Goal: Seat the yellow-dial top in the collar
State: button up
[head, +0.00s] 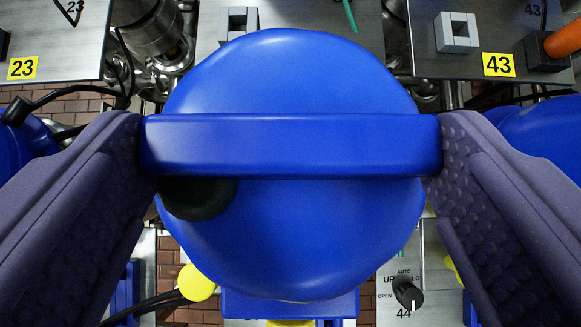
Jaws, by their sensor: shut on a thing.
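A large blue rounded top (300,235) with a raised bar across it fills the middle of the head view. My gripper (290,146) has its two purple fingers at either end of this bar and is shut on it. A dark round part (198,199) shows at the top's lower left. No yellow dial shows on the face toward me. The collar cannot be made out; the top hides what lies straight beneath it. A blue block (290,304) shows partly below the top's lower edge, with a bit of yellow under it.
Metal panels labelled 23 (22,68) and 43 (498,65) stand at the upper left and right. A black knob (408,291) marked 44 is at lower right. A yellow round part (196,283) with black cables is at lower left. Other blue bodies (545,140) flank my fingers.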

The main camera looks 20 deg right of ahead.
aim_at(289, 199)
jog(key=shift+f+b, duration=1.6)
jog(key=shift+b, duration=0.1)
jog(key=o, duration=1.6)
jog(key=shift+s, duration=0.1)
jog(key=v, duration=0.7)
jog(key=shift+s+a+r, duration=0.15)
jog(key=shift+s+r, duration=0.1)
jog(key=shift+w+a+f+b, duration=0.15)
jog(key=shift+w+f+b, duration=0.1)
jog(key=shift+b, duration=0.6)
jog(key=w+a+t+b, duration=0.1)
jog(key=a+b, duration=0.1)
jog(key=b, duration=0.4)
jog(key=shift+w+f+n+t, duration=0.15)
jog(key=shift+w+n+t, duration=0.2)
jog(key=shift+n+t, duration=0.05)
jog(key=s+a+r+n+t+y+b, duration=0.1)
jog(key=a+r+t+b, duration=0.1)
jog(key=a+b, duration=0.3)
jog(key=s+a+r+n+t+y+b, duration=0.1)
jog(key=a+r+t+b, duration=0.2)
jog(key=b, duration=1)
jog(key=shift+a+r+b, duration=0.3)
jog(key=shift+a, duration=0.8)
